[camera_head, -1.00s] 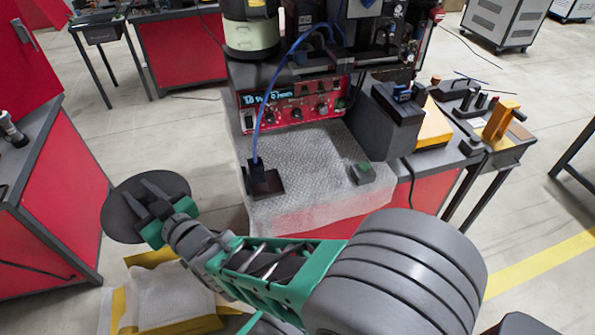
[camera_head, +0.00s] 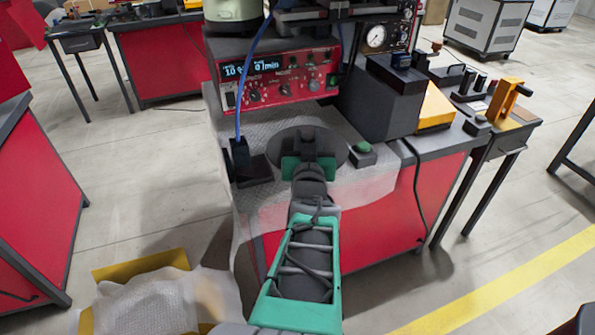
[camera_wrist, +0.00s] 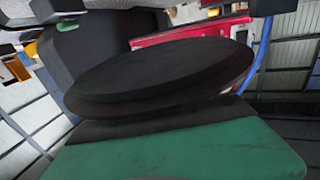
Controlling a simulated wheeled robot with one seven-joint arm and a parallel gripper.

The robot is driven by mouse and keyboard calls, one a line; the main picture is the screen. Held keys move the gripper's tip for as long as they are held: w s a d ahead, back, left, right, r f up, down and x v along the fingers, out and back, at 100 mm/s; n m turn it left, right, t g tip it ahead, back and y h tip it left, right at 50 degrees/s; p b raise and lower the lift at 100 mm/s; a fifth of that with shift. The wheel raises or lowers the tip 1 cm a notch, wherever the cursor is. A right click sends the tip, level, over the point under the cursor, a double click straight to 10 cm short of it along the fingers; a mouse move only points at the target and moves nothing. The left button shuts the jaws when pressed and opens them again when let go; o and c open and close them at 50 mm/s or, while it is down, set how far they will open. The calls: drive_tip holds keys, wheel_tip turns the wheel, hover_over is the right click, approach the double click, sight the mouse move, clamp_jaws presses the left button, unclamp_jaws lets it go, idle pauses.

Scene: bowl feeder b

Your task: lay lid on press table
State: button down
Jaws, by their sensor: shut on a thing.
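The lid (camera_head: 333,150) is a dark round disc, held level by my gripper (camera_head: 308,142) over the front part of the press table. It fills the middle of the wrist view (camera_wrist: 160,78). My gripper is shut on it; the fingertips are partly hidden. The press table (camera_head: 270,195) has a light, bubble-patterned top in front of the red control panel. I cannot tell whether the lid touches the table or hangs just above it.
A black block with a blue cable (camera_head: 243,160) stands left of the lid. A small box with a green button (camera_head: 362,149) is close on its right. The red control panel (camera_head: 275,80) rises behind. An open yellow box (camera_head: 150,265) with wrapping lies on the floor at lower left.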

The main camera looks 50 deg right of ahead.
sight(307, 129)
drive_tip(key=shift+s+d+f, duration=0.15)
drive_tip(key=shift+s+d, duration=0.1)
drive_tip(key=shift+d, duration=0.2)
drive_tip(key=w+d+f, duration=0.1)
drive_tip(key=w+d, duration=0.1)
drive_tip(key=w+d+f, duration=0.1)
drive_tip(key=w+d, duration=0.1)
drive_tip(key=w+d+f, duration=0.2)
drive_tip(key=shift+b, duration=0.35)
drive_tip(key=w+d+f, duration=0.1)
drive_tip(key=d+f, duration=0.1)
drive_tip(key=f, duration=0.1)
drive_tip(key=w+d+f, duration=0.1)
drive_tip(key=shift+w+d+f+b, duration=0.1)
drive_tip(key=shift+w+f+b, duration=0.25)
drive_tip(key=shift+w+d+f, duration=0.2)
drive_tip(key=shift+f, duration=0.1)
wheel_tip(307, 129, down, 3)
drive_tip(key=shift+w+d+f, duration=0.15)
drive_tip(key=shift+f, duration=0.05)
